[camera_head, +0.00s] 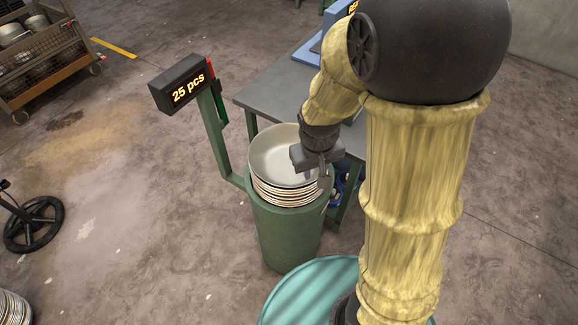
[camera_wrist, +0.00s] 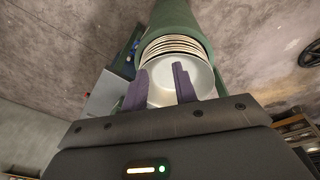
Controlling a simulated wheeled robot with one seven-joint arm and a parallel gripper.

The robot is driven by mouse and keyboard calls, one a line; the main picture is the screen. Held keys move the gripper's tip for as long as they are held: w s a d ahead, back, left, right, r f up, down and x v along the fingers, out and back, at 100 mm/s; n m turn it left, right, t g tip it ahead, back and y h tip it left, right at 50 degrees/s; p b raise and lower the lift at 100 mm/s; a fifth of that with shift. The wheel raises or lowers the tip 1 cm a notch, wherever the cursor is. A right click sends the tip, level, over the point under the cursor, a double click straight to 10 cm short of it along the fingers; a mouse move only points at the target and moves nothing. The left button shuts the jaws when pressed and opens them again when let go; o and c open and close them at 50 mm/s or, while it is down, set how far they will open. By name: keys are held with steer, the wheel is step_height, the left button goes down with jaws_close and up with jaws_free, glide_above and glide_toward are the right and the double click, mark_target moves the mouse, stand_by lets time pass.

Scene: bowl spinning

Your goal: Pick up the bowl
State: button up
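A pale grey-white bowl (camera_head: 274,152) lies on top of a stack of bowls (camera_head: 282,197) in a green cylindrical holder (camera_head: 284,235). It looks tilted, with its far left rim raised. My gripper (camera_head: 315,176) is at the right side of this bowl, fingers pointing down. In the wrist view the two dark fingers (camera_wrist: 160,70) stand apart with the bowl's pale surface (camera_wrist: 200,78) showing between and beyond them. The gripper looks open. Whether a finger touches the bowl or its rim lies between them cannot be told.
A counter display (camera_head: 183,85) reading "25 pcs" stands on a green post left of the holder. A grey table (camera_head: 275,88) is behind it. A teal round surface (camera_head: 310,290) is in front. A wire-sided cart (camera_head: 42,60) is at the far left.

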steer(key=w+a+f+n+h+b, duration=0.2)
steer(key=w+a+f+n, duration=0.3)
steer(key=a, duration=0.4)
steer(key=n+t+h+b, duration=0.1)
steer(key=n+t+h, duration=0.1)
steer(key=t, duration=0.1)
glide_toward(265, 179)
step_height(265, 179, up, 4)
steer(key=s, duration=0.2)
steer(key=shift+w+a+r, duration=0.15)
steer(key=shift+w+a, duration=0.05)
steer(key=shift+a, duration=0.2)
steer(key=p+x, duration=0.2)
steer(key=x, duration=1)
steer(key=shift+a+p, duration=0.25)
steer(key=shift+p, duration=0.05)
steer(key=shift+w+f, duration=0.1)
steer(key=shift+f, duration=0.1)
steer(key=shift+a+p+x, duration=0.15)
steer(key=shift+p+x, duration=0.5)
steer(key=shift+x, duration=0.65)
steer(key=shift+a+p+x, duration=0.15)
steer(key=shift+p+x, duration=0.5)
steer(key=shift+x, duration=0.65)
steer(key=shift+f, duration=0.2)
